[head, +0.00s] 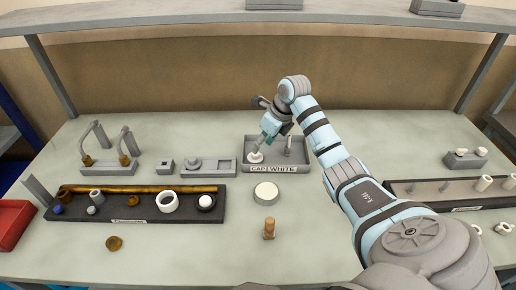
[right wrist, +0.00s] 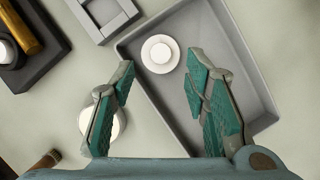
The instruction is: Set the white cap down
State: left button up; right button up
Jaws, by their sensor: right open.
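The white cap (head: 255,157) is a small round stepped disc. It lies on the floor of the grey tray (head: 302,160) labelled CAP WHITE, towards the tray's left side. The right wrist view shows the cap (right wrist: 160,54) flat inside the tray (right wrist: 205,28), near its wall. My right gripper (head: 268,143) is over the tray, and in the right wrist view its green-padded fingers (right wrist: 160,66) are spread apart. The cap shows between and just beyond the fingertips, with clear gaps on both sides. My left gripper is not in view.
A larger white round piece (head: 265,191) stands in front of the tray, with a brown peg (head: 269,228) nearer. A dark tray (head: 135,213) of parts lies left, another (head: 440,204) right. A grey fixture (head: 208,167) sits just left of the cap's tray.

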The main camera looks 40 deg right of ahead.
jog(key=a+v, duration=0.1)
jog(key=v, duration=0.6)
jog(key=shift+d, duration=0.5)
jog(key=shift+s+r, duration=0.1)
jog(key=shift+r, duration=0.05)
